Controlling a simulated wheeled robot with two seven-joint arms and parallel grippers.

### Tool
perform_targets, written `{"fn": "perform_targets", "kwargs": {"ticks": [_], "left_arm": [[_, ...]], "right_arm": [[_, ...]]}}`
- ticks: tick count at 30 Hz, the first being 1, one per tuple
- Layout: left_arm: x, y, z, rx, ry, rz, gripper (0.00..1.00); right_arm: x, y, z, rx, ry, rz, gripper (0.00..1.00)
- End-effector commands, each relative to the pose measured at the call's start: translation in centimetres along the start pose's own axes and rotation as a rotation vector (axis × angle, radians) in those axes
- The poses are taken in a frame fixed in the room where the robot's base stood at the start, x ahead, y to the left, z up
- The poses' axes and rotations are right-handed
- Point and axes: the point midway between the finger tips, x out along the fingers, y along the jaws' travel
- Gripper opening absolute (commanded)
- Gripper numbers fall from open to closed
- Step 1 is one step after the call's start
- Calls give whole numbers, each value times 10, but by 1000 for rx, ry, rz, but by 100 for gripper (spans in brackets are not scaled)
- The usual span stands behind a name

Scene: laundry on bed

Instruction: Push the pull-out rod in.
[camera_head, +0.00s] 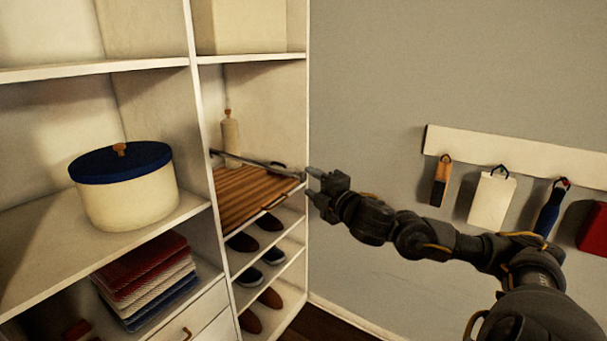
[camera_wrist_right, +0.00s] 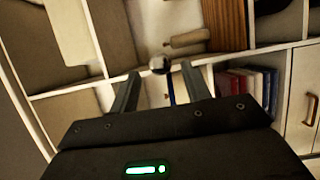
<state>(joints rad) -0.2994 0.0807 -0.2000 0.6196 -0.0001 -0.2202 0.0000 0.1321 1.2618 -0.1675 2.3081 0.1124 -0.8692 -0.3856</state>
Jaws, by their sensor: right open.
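The pull-out rod (camera_head: 250,162) is a thin metal bar in the narrow right-hand shelf bay. It sticks out toward the bay's front, above a brown slatted board. Its round, shiny end (camera_wrist_right: 158,64) shows in the right wrist view, seen nearly end-on between the fingertips. My right gripper (camera_head: 312,182) is open in front of the bay, with its fingers pointing at the rod's outer end. It also shows in the right wrist view (camera_wrist_right: 161,74), with nothing clearly gripped. I cannot tell whether the fingers touch the rod. My left gripper is not in view.
The slatted board (camera_head: 252,192) lies below the rod, with shoes (camera_head: 270,221) on shelves under it. A cream pot with a blue lid (camera_head: 123,180) and folded cloths (camera_head: 148,277) are left. A wall rack (camera_head: 515,153) with hanging items is right, behind my right arm.

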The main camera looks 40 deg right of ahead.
Motion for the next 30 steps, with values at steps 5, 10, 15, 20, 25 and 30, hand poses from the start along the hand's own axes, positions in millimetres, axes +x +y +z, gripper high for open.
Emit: {"fn": "perform_targets", "kwargs": {"ticks": [5, 10, 15, 20, 25, 30], "left_arm": [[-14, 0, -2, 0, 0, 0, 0], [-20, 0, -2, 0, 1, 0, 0], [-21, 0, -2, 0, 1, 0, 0], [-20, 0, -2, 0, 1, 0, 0], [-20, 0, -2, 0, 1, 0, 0], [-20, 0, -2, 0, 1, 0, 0]], "right_arm": [[25, 4, 0, 5, -1, 1, 47], [42, 2, 1, 3, -2, -1, 47], [47, 0, 0, 0, 0, -2, 47], [48, -1, 0, 0, 0, -2, 47], [47, -1, 0, 0, -1, -2, 33], [47, -1, 0, 0, -1, -2, 11]]}}
